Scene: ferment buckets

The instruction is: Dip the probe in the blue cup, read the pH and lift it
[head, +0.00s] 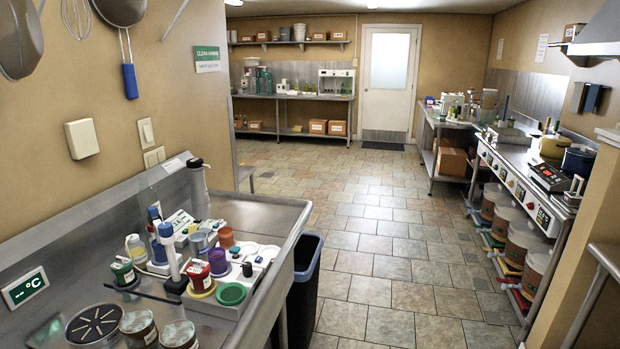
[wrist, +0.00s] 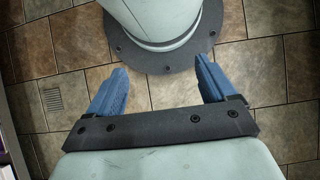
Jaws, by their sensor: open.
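My gripper (wrist: 161,68) shows only in the wrist view, with its two blue fingers wide apart and nothing between them. It is above the tiled floor, away from the cups. I cannot tell for sure which item there is the probe. A whitish meter-like box (head: 181,221) sits behind the cups; its reading is too small to make out.
A dark bin (head: 306,275) stands beside the counter.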

